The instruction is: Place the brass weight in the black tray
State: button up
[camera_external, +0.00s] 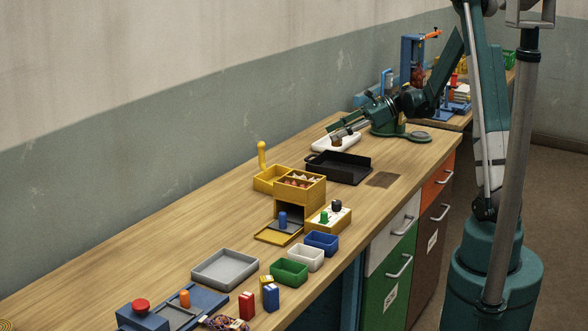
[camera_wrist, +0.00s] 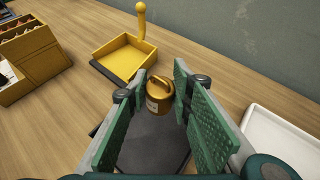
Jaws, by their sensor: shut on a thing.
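The brass weight (camera_wrist: 159,97) is a small gold cylinder with a loop handle and a pale label. In the wrist view it sits between the green finger pads of my gripper (camera_wrist: 160,100), which is shut on it. The black tray (camera_external: 350,178) lies on the bench in the external view. Its dark floor (camera_wrist: 155,150) shows beneath the weight in the wrist view, partly hidden by the fingers. In the external view my gripper (camera_external: 338,138) is above the back of the tray, near the white tray; the weight is too small there to make out clearly.
A white tray (camera_external: 322,147) stands behind the black tray. A yellow dustpan-like tray with an upright handle (camera_external: 262,158) and a yellow box (camera_external: 300,192) stand to its left. A brown patch (camera_external: 382,180) lies to its right. Small bins and blocks fill the front bench.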

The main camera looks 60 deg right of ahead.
jog(key=shift+d, duration=0.1)
dwell(0.3)
jog(key=shift+f+b, duration=0.7)
jog(key=shift+f, duration=2.4)
jog(key=shift+f+b, duration=0.5)
jog(key=shift+f, duration=1.4)
jog(key=shift+f, duration=0.2)
jog(key=o, duration=1.2)
jog(key=shift+r, duration=0.2)
jog(key=shift+p+v, duration=1)
jog(key=shift+v, duration=5)
